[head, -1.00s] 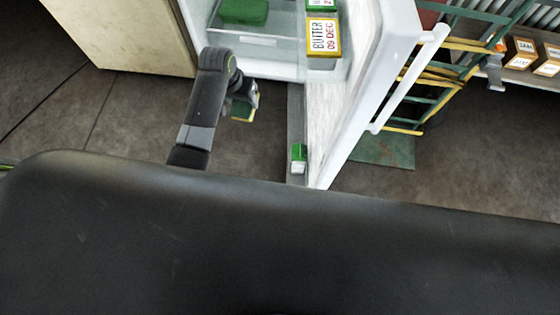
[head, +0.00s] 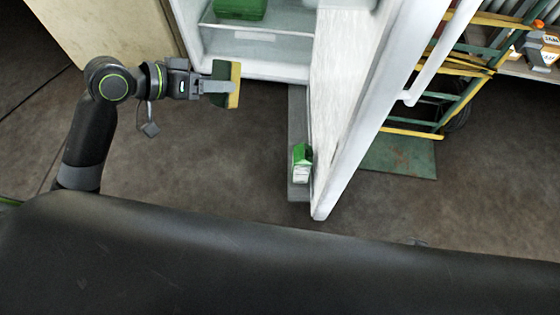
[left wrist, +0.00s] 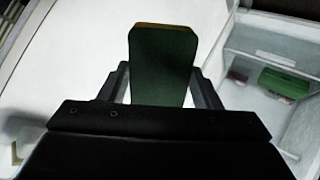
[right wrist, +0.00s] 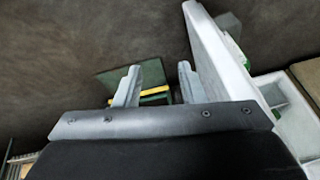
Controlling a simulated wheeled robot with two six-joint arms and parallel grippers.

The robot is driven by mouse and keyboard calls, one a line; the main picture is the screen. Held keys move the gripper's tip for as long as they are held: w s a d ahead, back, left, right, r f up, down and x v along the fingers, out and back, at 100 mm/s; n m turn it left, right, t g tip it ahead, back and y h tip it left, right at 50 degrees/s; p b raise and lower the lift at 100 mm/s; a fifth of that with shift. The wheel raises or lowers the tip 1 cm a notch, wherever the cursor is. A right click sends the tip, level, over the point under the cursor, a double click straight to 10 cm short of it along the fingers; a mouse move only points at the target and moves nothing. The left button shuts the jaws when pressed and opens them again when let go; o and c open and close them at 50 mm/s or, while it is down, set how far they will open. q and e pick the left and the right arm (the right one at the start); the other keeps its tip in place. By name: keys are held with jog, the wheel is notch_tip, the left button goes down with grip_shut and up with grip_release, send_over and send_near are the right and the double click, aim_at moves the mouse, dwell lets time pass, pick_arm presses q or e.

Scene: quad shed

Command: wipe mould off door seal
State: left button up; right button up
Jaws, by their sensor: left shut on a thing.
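My left gripper (head: 212,87) is shut on a sponge (head: 234,85), green with a yellow layer. It holds the sponge in front of the fridge, left of the open door (head: 385,95) and apart from it. The green face of the sponge fills the middle of the left wrist view (left wrist: 162,65), with the pale door behind it. I cannot make out the door seal or any mould on it. My right gripper (right wrist: 156,88) shows only in the right wrist view; its fingers are apart with nothing between them, and the white door edge is to their right.
A green and white carton (head: 302,163) stands in the door's grey shelf (head: 297,120). A green box (head: 240,8) sits inside the fridge (head: 262,50). A green and yellow hand truck (head: 440,105) stands beyond the door. The floor (head: 205,160) left of the door is clear.

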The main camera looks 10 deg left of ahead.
aim_at(220, 105)
pick_arm(q)
jog(key=f+h+b, duration=0.1)
jog(key=s+f+b, duration=0.1)
jog(key=f, duration=0.1)
jog(key=d+f+h, duration=0.1)
jog(key=shift+s+f+m+t+h+b, duration=0.2)
jog(key=shift+f+m+t+h+b, duration=0.1)
jog(key=shift+f+m+b, duration=0.1)
jog(key=s+d+f+m+g+h, duration=0.1)
jog(key=d+f+m+g+h, duration=0.1)
jog(key=d+f, duration=0.4)
jog(key=s+d+f+m+g+h, duration=0.1)
jog(key=d+f+m+g+h, duration=0.2)
jog(key=d, duration=1)
notch_tip(220, 105, down, 4)
jog(key=shift+d+r+h, duration=0.2)
jog(key=shift+r+h, duration=0.05)
jog(key=shift+h, duration=0.45)
pick_arm(e)
jog(key=shift+s+a+r, duration=0.55)
jog(key=shift+s, duration=0.15)
pick_arm(q)
jog(key=shift+w+d+b, duration=0.15)
jog(key=shift+d+b, duration=0.05)
jog(key=shift+d, duration=0.55)
jog(key=shift+w+d+b, duration=0.1)
jog(key=shift+d+b, duration=0.1)
jog(key=shift+d, duration=0.55)
pick_arm(e)
jog(key=shift+f, duration=0.35)
